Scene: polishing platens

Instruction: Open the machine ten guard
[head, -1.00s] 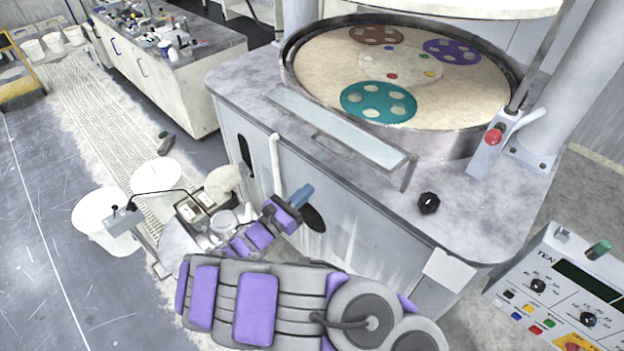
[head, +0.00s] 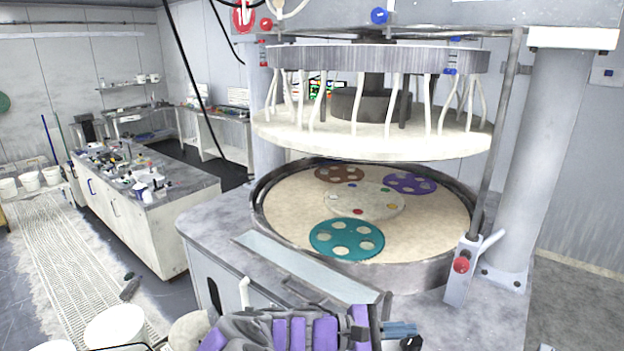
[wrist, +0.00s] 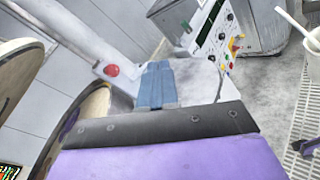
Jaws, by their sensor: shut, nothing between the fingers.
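The guard (head: 305,266) is a long, pale, see-through panel along the front of the round polishing platen (head: 440,222) in the head view. A small handle shows just below it, partly hidden by my arm. My gripper (head: 402,330) is at the bottom of the head view, near the guard's right end, with its blue fingers pointing right. In the wrist view the blue fingers (wrist: 155,84) are together with nothing between them. I cannot tell whether they touch the guard.
A red button (head: 461,265) sits on a post at the machine's right, and also shows in the wrist view (wrist: 111,70). A control panel (wrist: 212,35) stands beyond the fingers. A white upper plate (head: 370,138) hangs above the platen. A workbench (head: 150,215) stands left.

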